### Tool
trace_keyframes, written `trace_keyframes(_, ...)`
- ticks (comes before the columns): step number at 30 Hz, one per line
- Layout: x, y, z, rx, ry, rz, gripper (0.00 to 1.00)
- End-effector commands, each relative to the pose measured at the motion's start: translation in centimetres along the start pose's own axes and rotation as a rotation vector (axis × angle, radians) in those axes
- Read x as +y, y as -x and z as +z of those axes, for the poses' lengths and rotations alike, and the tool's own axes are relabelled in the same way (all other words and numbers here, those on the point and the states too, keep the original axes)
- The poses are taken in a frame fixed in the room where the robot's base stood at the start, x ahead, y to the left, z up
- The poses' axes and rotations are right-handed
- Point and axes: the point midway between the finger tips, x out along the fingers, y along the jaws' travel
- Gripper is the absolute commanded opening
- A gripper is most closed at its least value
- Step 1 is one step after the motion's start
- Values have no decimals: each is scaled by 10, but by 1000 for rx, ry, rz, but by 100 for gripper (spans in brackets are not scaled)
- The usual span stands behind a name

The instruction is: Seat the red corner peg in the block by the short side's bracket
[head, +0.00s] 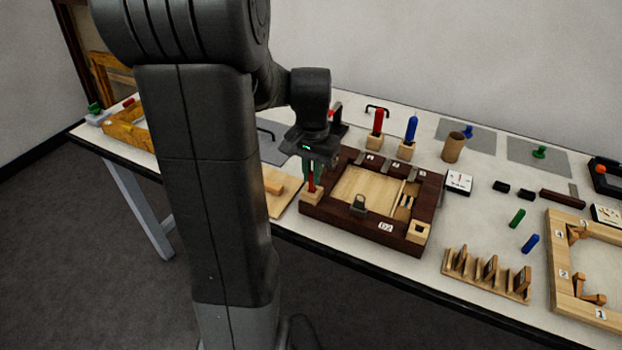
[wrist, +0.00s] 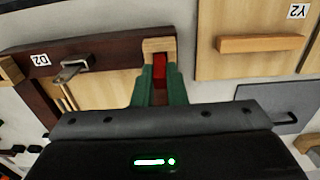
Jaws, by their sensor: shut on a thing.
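My gripper (head: 312,180) points down with green fingers shut on a red peg (head: 311,186). The peg also shows between the fingers in the wrist view (wrist: 159,66). Its lower end is at a pale wooden block (head: 312,198) at the near-left corner of a dark wood frame (head: 338,219). The block also shows in the wrist view (wrist: 158,45). I cannot tell how deep the peg sits. A metal bracket (head: 358,204) is on the frame's near side, labelled D2. Another pale block with a dark hole (head: 418,232) is at the near-right corner.
A red peg (head: 378,121) and a blue peg (head: 411,128) stand in blocks behind the frame. A cardboard tube (head: 453,148) stands to their right. A slotted wooden rack (head: 486,276) lies front right. A pale board (head: 281,197) lies just left of the frame.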

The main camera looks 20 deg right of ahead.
Motion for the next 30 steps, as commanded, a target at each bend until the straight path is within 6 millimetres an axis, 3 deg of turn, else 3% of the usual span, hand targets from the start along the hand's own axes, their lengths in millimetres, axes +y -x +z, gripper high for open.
trace_keyframes(4,0,-19,0,-3,0,1,0)
trace_keyframes(16,0,-25,0,1,0,0,0)
trace_keyframes(17,0,-25,0,1,0,0,14)
trace_keyframes(20,0,-24,0,1,0,0,33)
trace_keyframes(30,0,-20,0,1,0,0,33)
